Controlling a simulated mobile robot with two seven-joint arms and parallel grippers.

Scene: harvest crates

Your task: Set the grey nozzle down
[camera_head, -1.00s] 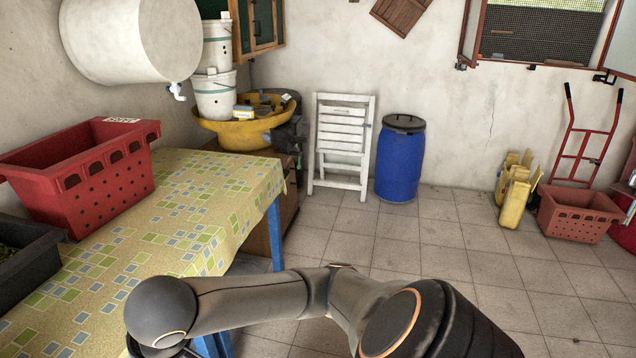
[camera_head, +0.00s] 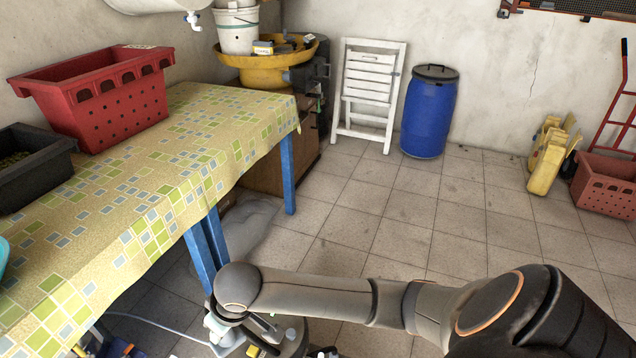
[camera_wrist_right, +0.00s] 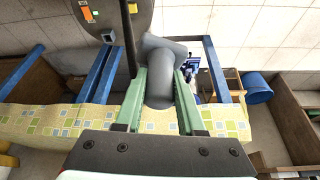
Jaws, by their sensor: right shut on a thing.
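The grey nozzle (camera_wrist_right: 160,88), a smooth tube with a wider flared end, shows in the right wrist view. My right gripper (camera_wrist_right: 160,98) has its two green fingers on either side of the tube and is shut on it. In that view the nozzle lies across the table's cloth edge and the floor beyond; I cannot tell its height. In the head view my right arm reaches in from the right, its wrist below the table's right edge, and the nozzle cannot be made out there. My left gripper is in neither view.
A table (camera_head: 150,190) with a patterned yellow cloth and blue legs stands at left. A red crate (camera_head: 105,105) and a dark crate (camera_head: 40,180) stand on it; the cloth's front part is largely clear. A blue barrel (camera_head: 428,115) and white folding chair (camera_head: 368,95) stand by the wall.

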